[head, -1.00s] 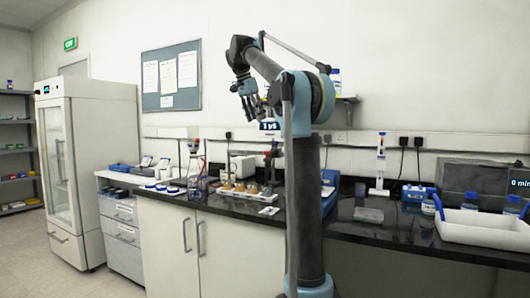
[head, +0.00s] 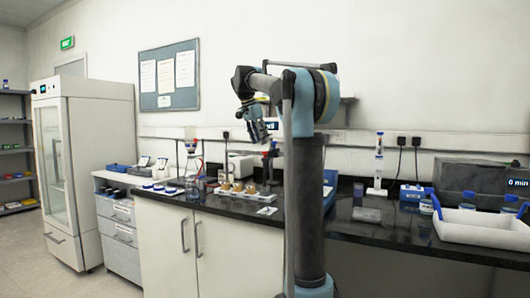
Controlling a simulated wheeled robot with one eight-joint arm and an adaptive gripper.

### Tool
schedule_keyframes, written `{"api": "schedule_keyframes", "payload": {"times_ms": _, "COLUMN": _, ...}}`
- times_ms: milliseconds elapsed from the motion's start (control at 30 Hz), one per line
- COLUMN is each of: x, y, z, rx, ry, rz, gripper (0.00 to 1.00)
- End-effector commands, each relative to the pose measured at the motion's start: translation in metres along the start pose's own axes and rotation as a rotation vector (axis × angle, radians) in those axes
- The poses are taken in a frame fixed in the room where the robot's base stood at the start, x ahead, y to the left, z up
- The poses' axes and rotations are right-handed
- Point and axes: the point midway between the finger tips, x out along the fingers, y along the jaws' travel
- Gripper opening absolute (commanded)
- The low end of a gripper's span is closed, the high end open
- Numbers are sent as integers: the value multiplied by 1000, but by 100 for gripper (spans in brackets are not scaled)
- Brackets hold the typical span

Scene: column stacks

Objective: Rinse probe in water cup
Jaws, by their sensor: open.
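My gripper (head: 258,132) hangs in the air above the black bench, pointing down. It looks open and empty. Below it stands a tray (head: 246,196) with several small cups of amber contents. I cannot pick out the water cup for certain. A clear glass vessel (head: 194,188) stands left of the tray, below a red-topped stand.
Several blue-and-white dishes (head: 160,188) lie on the left bench. My arm column hides the bench's middle. A tall fridge (head: 76,165) stands far left.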

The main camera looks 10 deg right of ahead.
Motion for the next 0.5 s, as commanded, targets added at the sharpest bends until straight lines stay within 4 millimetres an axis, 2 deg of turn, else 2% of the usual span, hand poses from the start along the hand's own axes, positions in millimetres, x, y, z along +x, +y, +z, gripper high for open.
{"api": "schedule_keyframes", "payload": {"times_ms": 200, "x": 35, "y": 0, "z": 0, "rx": 1, "ry": 0, "rz": 0, "gripper": 43}}
{"api": "schedule_keyframes", "payload": {"times_ms": 500, "x": 56, "y": 0, "z": 0, "rx": 1, "ry": 0, "rz": -1, "gripper": 43}}
